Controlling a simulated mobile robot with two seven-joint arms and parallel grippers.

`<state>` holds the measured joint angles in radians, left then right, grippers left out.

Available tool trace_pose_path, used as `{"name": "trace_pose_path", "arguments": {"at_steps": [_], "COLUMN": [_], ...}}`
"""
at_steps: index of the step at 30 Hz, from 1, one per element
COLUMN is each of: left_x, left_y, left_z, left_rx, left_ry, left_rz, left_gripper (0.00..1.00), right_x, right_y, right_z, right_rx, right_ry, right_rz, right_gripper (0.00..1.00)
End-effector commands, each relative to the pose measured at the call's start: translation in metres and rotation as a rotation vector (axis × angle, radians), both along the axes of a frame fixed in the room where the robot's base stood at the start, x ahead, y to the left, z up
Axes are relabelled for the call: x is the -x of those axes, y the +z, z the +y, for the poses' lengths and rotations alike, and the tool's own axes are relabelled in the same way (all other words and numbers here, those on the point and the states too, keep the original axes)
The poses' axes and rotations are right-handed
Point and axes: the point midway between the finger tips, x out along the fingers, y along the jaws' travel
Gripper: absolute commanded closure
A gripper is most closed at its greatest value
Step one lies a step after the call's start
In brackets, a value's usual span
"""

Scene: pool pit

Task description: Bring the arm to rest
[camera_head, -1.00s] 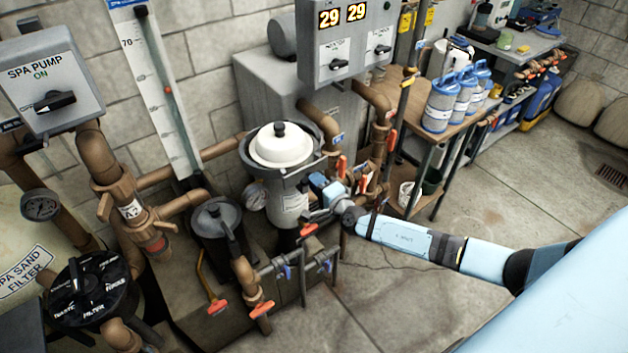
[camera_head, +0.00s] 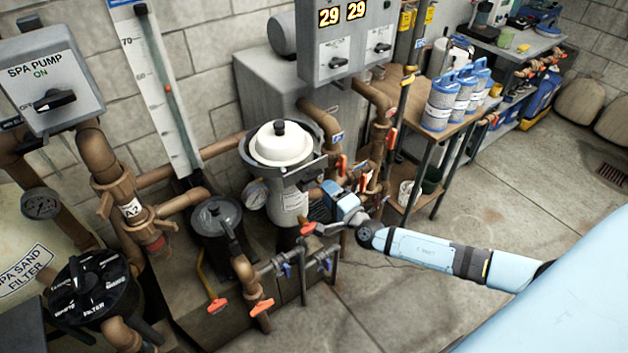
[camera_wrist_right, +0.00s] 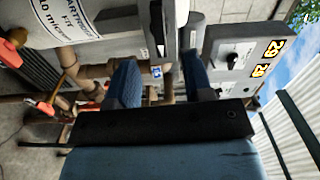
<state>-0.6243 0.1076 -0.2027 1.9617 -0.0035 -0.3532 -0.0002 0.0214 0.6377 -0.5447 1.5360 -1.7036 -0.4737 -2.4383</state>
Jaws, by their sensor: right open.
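My right gripper (camera_head: 320,209) is at the centre of the head view, at the end of my light-blue right arm. It is close to the right side of the white-lidded filter housing (camera_head: 283,146). In the right wrist view, the two blue fingers of this gripper (camera_wrist_right: 160,78) stand apart with nothing held between them. Pipes and a grey control box show beyond the gap. From the head view I cannot tell whether the fingers touch the pipework. My left gripper is not in view.
Brown pipes (camera_head: 327,122) with orange-handled valves crowd around the gripper. The grey control box (camera_head: 347,45) is above. A wooden shelf with blue-lidded tubs (camera_head: 440,103) stands to the right. Open concrete floor (camera_head: 505,190) lies right of the pipework.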

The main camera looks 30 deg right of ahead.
Motion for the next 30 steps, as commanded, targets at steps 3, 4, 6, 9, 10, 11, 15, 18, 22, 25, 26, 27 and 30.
{"name": "trace_pose_path", "arguments": {"at_steps": [3,4,6,9,10,11,15,18,22,25,26,27,30], "left_x": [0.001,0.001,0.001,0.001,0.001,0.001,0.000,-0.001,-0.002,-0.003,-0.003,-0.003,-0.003], "left_y": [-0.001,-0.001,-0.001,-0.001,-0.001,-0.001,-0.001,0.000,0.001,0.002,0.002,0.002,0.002], "left_z": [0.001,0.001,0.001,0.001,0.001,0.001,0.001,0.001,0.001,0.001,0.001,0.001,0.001], "left_rx": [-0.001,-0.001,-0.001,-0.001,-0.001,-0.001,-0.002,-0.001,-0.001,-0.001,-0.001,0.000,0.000], "left_ry": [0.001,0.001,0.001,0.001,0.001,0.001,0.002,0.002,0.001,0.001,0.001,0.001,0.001], "left_rz": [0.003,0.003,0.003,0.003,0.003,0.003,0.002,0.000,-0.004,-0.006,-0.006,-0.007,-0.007], "left_gripper": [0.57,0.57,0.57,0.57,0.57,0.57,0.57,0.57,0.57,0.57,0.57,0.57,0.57], "right_x": [0.010,0.012,0.013,0.013,0.013,0.013,0.013,0.013,0.017,0.031,0.037,0.047,0.076], "right_y": [0.000,0.000,0.000,0.000,0.000,0.000,0.000,0.000,-0.004,-0.016,-0.021,-0.029,-0.047], "right_z": [-0.001,-0.001,-0.001,-0.001,-0.001,-0.001,-0.001,-0.001,0.004,0.015,0.020,0.028,0.050], "right_rx": [0.000,-0.001,0.000,0.000,0.000,0.000,0.000,0.000,-0.083,-0.347,-0.466,-0.650,-1.185], "right_ry": [0.000,0.000,0.000,0.000,0.000,0.000,0.000,0.000,-0.009,-0.044,-0.063,-0.092,-0.201], "right_rz": [0.000,0.000,0.000,0.000,0.000,0.000,0.000,0.000,0.021,0.082,0.107,0.147,0.240], "right_gripper": [0.53,0.53,0.53,0.53,0.53,0.53,0.53,0.53,0.53,0.53,0.53,0.53,0.53]}}
